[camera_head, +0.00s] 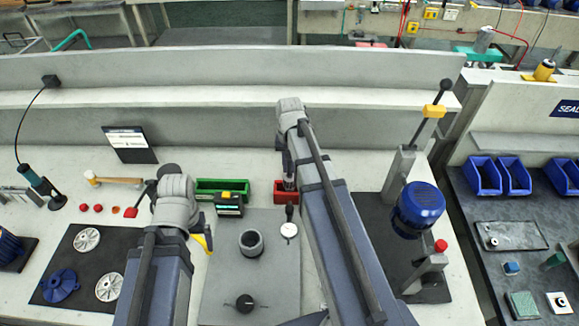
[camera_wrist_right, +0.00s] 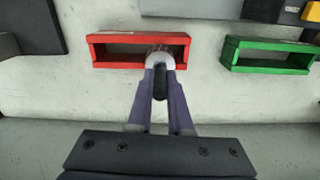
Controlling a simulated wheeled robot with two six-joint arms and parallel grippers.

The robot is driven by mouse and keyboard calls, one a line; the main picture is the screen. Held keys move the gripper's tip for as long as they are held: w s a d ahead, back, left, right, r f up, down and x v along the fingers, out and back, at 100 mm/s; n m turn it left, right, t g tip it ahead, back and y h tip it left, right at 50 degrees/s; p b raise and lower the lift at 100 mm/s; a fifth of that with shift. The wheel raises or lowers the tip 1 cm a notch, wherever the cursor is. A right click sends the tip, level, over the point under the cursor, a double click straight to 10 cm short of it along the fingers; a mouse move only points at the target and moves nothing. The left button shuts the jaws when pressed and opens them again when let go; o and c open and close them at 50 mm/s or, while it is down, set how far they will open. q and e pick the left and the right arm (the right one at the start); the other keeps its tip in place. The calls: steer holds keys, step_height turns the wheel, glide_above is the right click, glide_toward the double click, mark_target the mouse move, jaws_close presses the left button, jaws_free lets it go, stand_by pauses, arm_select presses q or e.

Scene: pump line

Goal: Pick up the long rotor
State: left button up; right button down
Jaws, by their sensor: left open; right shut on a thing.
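My right gripper (camera_wrist_right: 160,80) is shut on a part with a dark stub and a pale silver collar, which looks like the long rotor (camera_wrist_right: 160,56). The part is at the front wall of the red bin (camera_wrist_right: 110,59); how far it sits inside the bin is hidden. In the head view my right gripper (camera_head: 289,168) points down over the red bin (camera_head: 308,197). My left gripper (camera_head: 172,190) is over the left of the bench, its fingers mostly hidden behind its own wrist; it is open and apart from the red bin.
A green bin (camera_head: 222,184) stands left of the red one, with a black and yellow box (camera_head: 229,204) before it. A grey mat (camera_head: 226,283) holds a dark ring (camera_head: 251,243) and a dial gauge (camera_head: 289,230). A press with a blue motor (camera_head: 418,208) stands at right.

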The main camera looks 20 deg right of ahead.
step_height(320, 180, up, 9)
steer(key=p, duration=0.8)
steer(key=shift+f, duration=0.15)
arm_select(q)
step_height(320, 180, up, 9)
steer(key=shift+f, duration=0.2)
arm_select(e)
steer(key=shift+f, duration=0.1)
